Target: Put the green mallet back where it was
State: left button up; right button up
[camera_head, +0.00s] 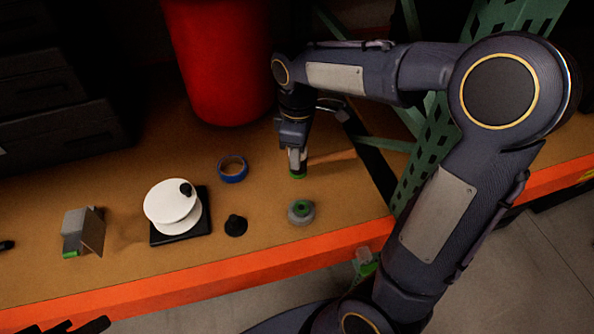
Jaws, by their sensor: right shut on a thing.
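My right gripper (297,163) reaches down over the wooden shelf from the upper right, with its fingers shut. Between and below its fingertips a small green end shows, which I take to be part of the green mallet (298,176). My left gripper is not clearly in view.
A blue tape roll (232,169) lies left of the gripper, and a grey-green round piece (301,212) in front. Further left are a black cone (236,226), a white spool (172,207) and a grey block (82,232). A red bin (220,60) stands behind; a green post (430,150) rises right.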

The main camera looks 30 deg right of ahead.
jog(key=shift+w+d, duration=0.1)
jog(key=shift+w, duration=0.1)
jog(key=shift+n, duration=0.3)
jog(key=w+d+f, duration=0.2)
jog(key=w+f, duration=0.2)
jog(key=w+d+f+p, duration=0.1)
jog(key=w+d+f, duration=0.1)
jog(key=w+f, duration=0.1)
jog(key=w+d+f+p, duration=0.1)
jog(key=w+d+f, duration=0.2)
jog(key=w+f, duration=0.1)
jog(key=shift+w+f, duration=0.35)
jog(key=shift+f, duration=0.4)
jog(key=shift+f, duration=0.2)
jog(key=o, duration=1.2)
